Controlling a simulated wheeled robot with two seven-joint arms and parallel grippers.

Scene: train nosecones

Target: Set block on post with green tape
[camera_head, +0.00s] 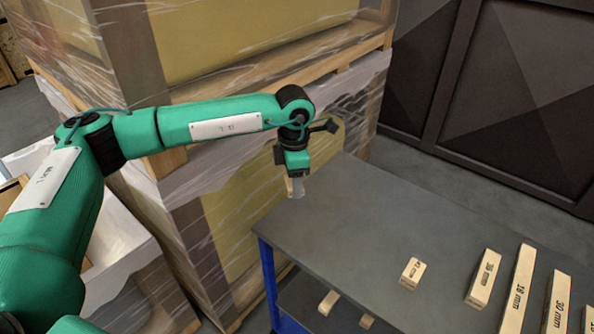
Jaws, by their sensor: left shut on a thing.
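My left gripper (297,188) points down over the far left corner of the grey table top. It is shut on a small pale wooden block (289,186), which is mostly hidden by the fingers. Several wooden blocks with printed sizes stand or lie on the right part of the table: a short one (412,274), a 36 mm one (484,279), a long 18 mm one (518,290) and a 30 mm one (558,302). Another is cut off at the right edge. I see no post with green tape. My right gripper is not in view.
The grey table (345,235) has a blue leg (268,280) and is clear at its far left. Two wooden pieces (328,302) show below its edge. Wrapped pallet stacks (240,225) stand close behind my left arm. A dark panelled wall (500,90) is at the back right.

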